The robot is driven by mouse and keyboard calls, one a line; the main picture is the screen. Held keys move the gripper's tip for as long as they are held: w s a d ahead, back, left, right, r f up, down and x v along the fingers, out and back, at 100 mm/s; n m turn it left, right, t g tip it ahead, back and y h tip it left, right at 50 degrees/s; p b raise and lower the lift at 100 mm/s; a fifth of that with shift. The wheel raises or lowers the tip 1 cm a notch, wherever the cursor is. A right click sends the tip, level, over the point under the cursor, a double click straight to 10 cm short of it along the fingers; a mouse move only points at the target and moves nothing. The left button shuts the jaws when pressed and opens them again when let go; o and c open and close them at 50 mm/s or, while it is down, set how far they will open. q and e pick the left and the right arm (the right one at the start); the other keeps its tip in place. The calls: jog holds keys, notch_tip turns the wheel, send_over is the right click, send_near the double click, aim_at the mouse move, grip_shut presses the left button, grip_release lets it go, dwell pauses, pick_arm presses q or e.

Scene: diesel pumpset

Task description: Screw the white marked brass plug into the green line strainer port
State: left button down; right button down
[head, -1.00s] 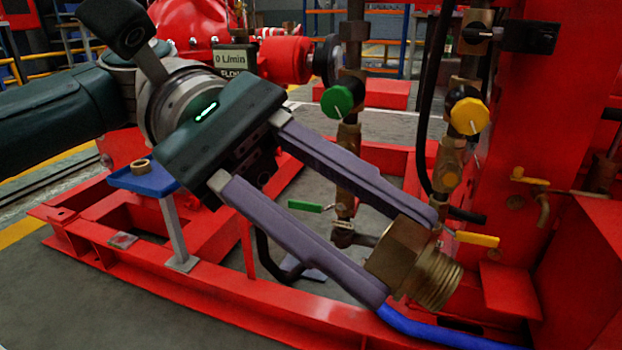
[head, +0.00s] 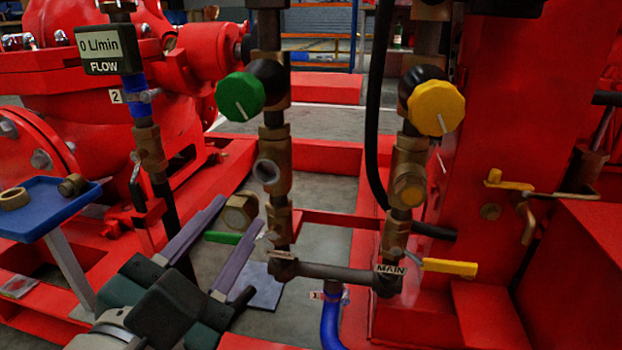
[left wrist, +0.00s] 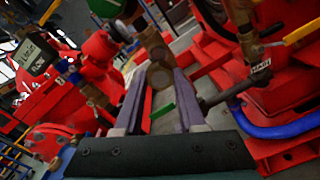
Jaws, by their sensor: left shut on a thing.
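The brass plug (head: 238,211) is held between the purple fingertips of my left gripper (head: 236,222), which comes in from the lower left. Its hex end faces the head camera; its thread is hidden and I cannot make out a white mark. The green line strainer (head: 276,183) is a brass body below the green knob (head: 240,97), with a round open port (head: 266,172) facing the camera. The plug appears just left of and below this port, apart in the picture. The left wrist view shows the plug (left wrist: 160,75) between the fingertips, with brass fittings beyond. My right gripper is not in view.
A blue tray (head: 40,222) at left holds a brass ring (head: 14,198) and another brass fitting (head: 72,185). A green lever (head: 222,237) lies close behind the fingers. The yellow-knob line (head: 436,108) stands to the right, with a capped strainer (head: 408,188).

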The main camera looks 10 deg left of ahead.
aim_at(246, 199)
pick_arm(q)
jog(key=shift+a, duration=0.15)
jog(key=shift+s, duration=0.15)
jog(key=shift+s, duration=0.15)
jog(key=shift+w, duration=2.85)
jog(key=n, duration=0.5)
jog(key=shift+n, duration=0.4)
jog(key=n, duration=0.6)
jog(key=shift+b, duration=0.35)
